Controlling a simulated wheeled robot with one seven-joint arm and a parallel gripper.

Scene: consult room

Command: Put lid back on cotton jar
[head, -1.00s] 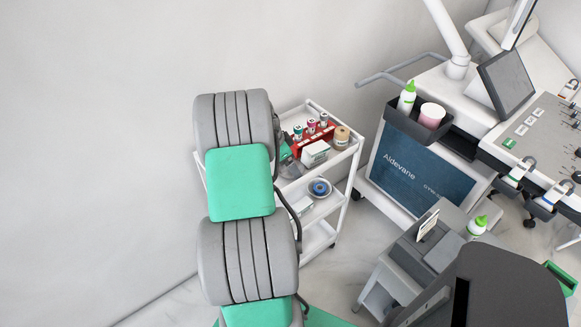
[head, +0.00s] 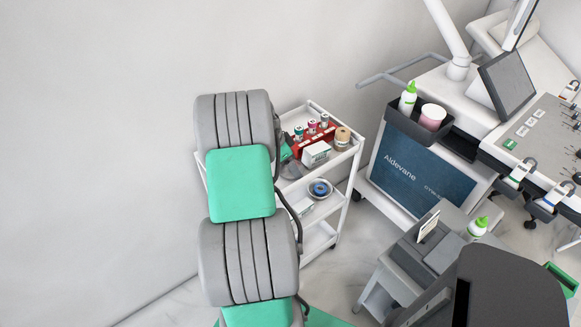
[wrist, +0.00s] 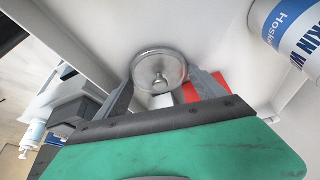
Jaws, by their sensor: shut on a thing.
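In the wrist view my gripper (wrist: 160,84) has its two grey fingers on either side of a round, clear-grey lid (wrist: 143,64) with a small knob, and is shut on it. A pale surface lies behind the lid. The cotton jar cannot be made out apart from the lid, so I cannot tell whether the two touch.
A white trolley (head: 351,158) holds a red rack (head: 319,137), a white box (head: 316,153) and a tan roll (head: 342,137). In the wrist view a blue-and-white tub (wrist: 290,32) is close on the right. The ultrasound cart (head: 420,170) stands right of the trolley.

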